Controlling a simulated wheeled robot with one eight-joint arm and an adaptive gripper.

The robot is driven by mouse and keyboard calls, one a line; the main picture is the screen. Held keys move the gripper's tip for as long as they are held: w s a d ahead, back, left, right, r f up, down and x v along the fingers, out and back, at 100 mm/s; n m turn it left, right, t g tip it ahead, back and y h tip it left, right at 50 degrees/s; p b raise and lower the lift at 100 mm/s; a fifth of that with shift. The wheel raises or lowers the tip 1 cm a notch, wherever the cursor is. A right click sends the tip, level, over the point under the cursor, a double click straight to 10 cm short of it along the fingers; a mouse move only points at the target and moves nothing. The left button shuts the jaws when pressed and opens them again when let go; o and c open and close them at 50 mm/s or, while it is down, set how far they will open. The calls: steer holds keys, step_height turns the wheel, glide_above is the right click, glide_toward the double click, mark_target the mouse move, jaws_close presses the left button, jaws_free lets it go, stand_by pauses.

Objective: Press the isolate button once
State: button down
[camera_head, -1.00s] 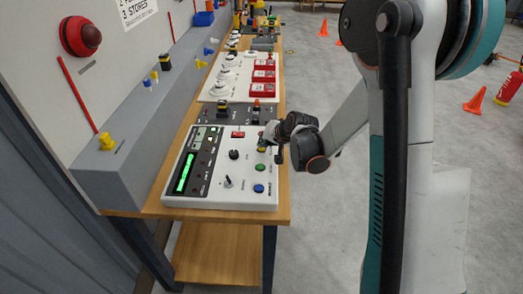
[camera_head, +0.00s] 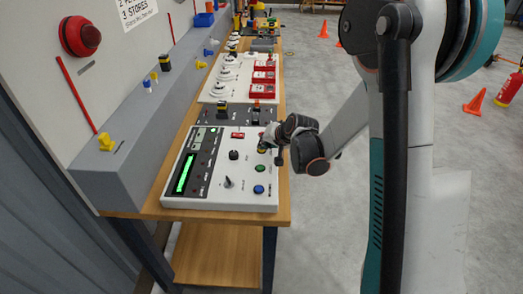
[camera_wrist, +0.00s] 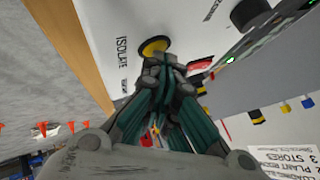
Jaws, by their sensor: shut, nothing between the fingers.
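The isolate button is a yellow round button on the white control panel (camera_head: 205,190). In the wrist view, the yellow button (camera_wrist: 153,46) sits beside the printed word ISOLATE. My gripper (camera_wrist: 165,62) is shut and empty, with its fingertips at the button's edge and covering part of it. I cannot tell whether the tips touch or press it. In the head view, my gripper (camera_head: 268,140) reaches in from the right over the upper right of the panel and hides most of the yellow button.
A green button (camera_head: 260,168) and a blue button (camera_head: 259,189) lie below on the same panel. A black knob (camera_head: 233,155) and a lit green display (camera_head: 184,174) are to the left. Red units (camera_head: 263,77) stand farther along the bench.

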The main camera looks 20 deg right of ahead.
stand_by(0.5)
steer(key=shift+r+p, duration=0.45)
steer(key=shift+r, duration=0.3)
steer(key=shift+r, duration=0.1)
steer(key=shift+r+p, duration=1.55)
steer(key=shift+r, duration=0.85)
steer(key=s+a+r+n+g+h+b, duration=0.1)
steer(key=s+r, duration=0.5)
steer(key=s, duration=0.2)
steer(key=s+a+r+n+b, duration=0.1)
steer(key=s+r+n, duration=0.1)
steer(key=s+r, duration=0.45)
steer(key=s+d+f+n+h, duration=0.1)
steer(key=s+n, duration=0.1)
steer(key=s, duration=1.7)
steer(key=shift+s+f+g+h+b, duration=0.2)
steer(key=shift+f+g+h+b, duration=0.15)
steer(key=shift+g+h+b, duration=0.1)
